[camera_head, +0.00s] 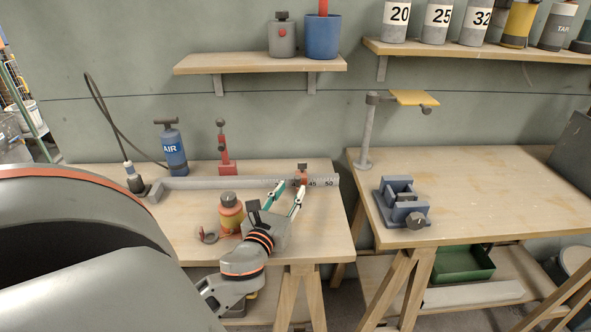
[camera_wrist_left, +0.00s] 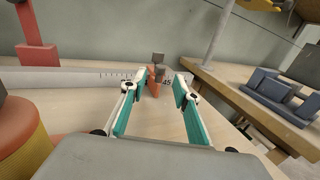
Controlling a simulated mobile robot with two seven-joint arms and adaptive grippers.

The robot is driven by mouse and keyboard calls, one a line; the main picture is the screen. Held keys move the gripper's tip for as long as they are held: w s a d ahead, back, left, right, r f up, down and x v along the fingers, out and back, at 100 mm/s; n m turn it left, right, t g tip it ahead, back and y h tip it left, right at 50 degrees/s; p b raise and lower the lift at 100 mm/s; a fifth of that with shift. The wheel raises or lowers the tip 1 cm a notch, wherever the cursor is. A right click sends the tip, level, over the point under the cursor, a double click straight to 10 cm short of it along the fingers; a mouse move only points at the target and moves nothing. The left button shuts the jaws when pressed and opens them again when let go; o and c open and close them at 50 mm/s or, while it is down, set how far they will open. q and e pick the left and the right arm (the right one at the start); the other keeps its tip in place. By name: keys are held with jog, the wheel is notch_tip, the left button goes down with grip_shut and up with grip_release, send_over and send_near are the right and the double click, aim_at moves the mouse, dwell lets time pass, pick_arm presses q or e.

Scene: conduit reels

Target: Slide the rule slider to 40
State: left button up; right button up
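The grey rule (camera_head: 225,183) lies along the left bench, with a printed scale toward its right end. The orange-red rule slider (camera_head: 302,176) with a dark knob sits on it, just left of the 45 mark; 50 shows farther right. The slider also shows in the left wrist view (camera_wrist_left: 153,84), with 45 directly to its right. My left gripper (camera_head: 289,194) is open and empty on the near side of the slider. In the left wrist view, the slider appears between the two fingertips (camera_wrist_left: 156,90), with a gap on each side. My right gripper is not in view.
An orange-yellow container (camera_head: 231,214) stands left of my left gripper. A red stand (camera_head: 226,155) and blue AIR pump (camera_head: 172,150) are behind the rule. A blue-grey vise (camera_head: 402,203) is on the right bench (camera_head: 500,190), across a gap.

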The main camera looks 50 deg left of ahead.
pick_arm(q)
jog(key=v, duration=0.5)
jog(key=shift+s+d, duration=0.1)
jog(key=shift+s, duration=0.1)
jog(key=shift+s, duration=0.1)
dwell(0.4)
